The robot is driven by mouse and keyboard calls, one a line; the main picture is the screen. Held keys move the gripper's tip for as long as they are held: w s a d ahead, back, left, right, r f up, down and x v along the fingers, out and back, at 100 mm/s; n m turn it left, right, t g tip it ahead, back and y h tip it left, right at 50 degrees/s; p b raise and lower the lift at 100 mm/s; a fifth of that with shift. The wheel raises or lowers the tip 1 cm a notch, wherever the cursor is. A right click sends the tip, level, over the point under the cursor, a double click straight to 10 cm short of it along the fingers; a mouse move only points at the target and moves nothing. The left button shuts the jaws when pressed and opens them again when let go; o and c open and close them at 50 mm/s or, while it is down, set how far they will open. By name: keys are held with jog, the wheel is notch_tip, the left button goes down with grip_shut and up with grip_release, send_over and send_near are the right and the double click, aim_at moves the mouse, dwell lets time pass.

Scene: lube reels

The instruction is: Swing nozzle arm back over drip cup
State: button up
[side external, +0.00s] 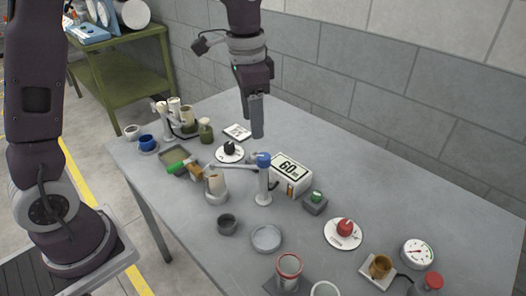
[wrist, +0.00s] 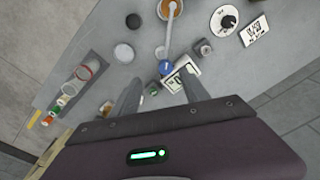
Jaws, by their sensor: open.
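The nozzle arm is a thin grey bar (side external: 232,167) on an upright post with a blue cap (side external: 264,160). In the wrist view the bar (wrist: 171,38) runs up from the blue cap (wrist: 166,67). A small dark cup (side external: 227,224) and a shallow grey dish (side external: 266,238) stand in front of the post; I cannot tell which is the drip cup. My gripper (side external: 257,133) is open and empty, pointing down above and behind the post.
A white box reading 60 (side external: 291,172) stands right behind the post, with a green button (side external: 316,197) beside it. A black knob dial (side external: 230,151) lies behind the bar. A red knob (side external: 345,227) and a gauge (side external: 418,253) are at right. The back right table is clear.

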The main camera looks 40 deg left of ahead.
aim_at(264, 156)
jog(key=shift+m+g, duration=0.4)
jog(key=w+f, duration=0.1)
jog(key=f, duration=0.1)
jog(key=w+f, duration=0.2)
notch_tip(264, 156, down, 7)
jog(key=shift+f, duration=0.1)
jog(key=shift+w, duration=0.1)
grip_shut()
dwell(0.8)
